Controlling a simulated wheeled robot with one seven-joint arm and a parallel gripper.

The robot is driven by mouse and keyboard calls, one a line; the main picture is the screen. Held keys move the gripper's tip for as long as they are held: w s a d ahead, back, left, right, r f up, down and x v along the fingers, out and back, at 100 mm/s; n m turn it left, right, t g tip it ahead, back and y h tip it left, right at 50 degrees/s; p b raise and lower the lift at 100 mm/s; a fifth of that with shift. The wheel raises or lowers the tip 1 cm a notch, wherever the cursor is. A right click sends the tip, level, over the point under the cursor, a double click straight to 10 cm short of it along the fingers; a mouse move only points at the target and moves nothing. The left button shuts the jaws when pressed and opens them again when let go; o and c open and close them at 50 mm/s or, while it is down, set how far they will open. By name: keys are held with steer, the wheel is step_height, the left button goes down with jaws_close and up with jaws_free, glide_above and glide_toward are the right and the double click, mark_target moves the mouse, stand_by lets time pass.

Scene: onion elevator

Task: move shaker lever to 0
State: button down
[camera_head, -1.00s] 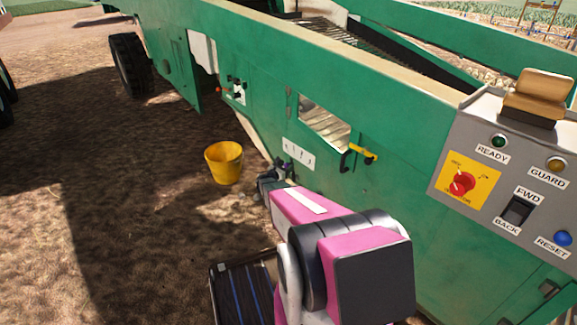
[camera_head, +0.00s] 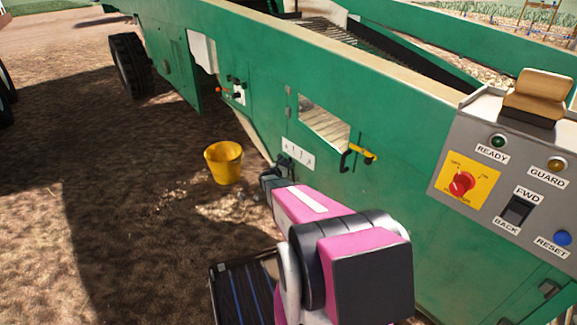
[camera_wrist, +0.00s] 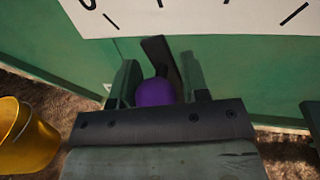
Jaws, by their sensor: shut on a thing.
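The shaker lever shows in the wrist view as a purple round knob (camera_wrist: 155,92) on a dark flat bar (camera_wrist: 160,58). My gripper (camera_wrist: 160,79) is shut on the knob, with a finger on each side of it. In the head view my gripper (camera_head: 285,162) is at the green machine's side, just below a white scale plate (camera_head: 298,154); the knob is hidden there. The plate's lower part, with black tick marks, also shows in the wrist view (camera_wrist: 200,18) above the lever. The number the lever points to cannot be read.
A yellow bucket (camera_head: 224,163) stands on the soil left of my gripper. A yellow-handled latch (camera_head: 361,154) is on the green panel to the right. A grey control box (camera_head: 480,150) with a red switch and buttons is at the far right. Open soil lies to the left.

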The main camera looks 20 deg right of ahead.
steer(key=shift+w+a+f+n, duration=0.2)
steer(key=shift+w+f+n, duration=0.05)
steer(key=shift+w+n, duration=0.3)
steer(key=shift+w+a+f+n, duration=0.25)
steer(key=shift+w+n, duration=0.25)
steer(key=shift+n, duration=0.1)
steer(key=shift+w+a+f+n, duration=0.2)
steer(key=shift+w+f+n, duration=0.05)
steer(key=shift+w+n, duration=0.3)
steer(key=c, duration=0.8)
jaws_free()
steer(key=shift+o, duration=0.2)
steer(key=shift+g, duration=0.3)
steer(key=shift+s, duration=0.1)
steer(key=v, duration=1)
steer(key=shift+s+a, duration=0.25)
steer(key=shift+a, duration=0.05)
steer(key=shift+r, duration=0.1)
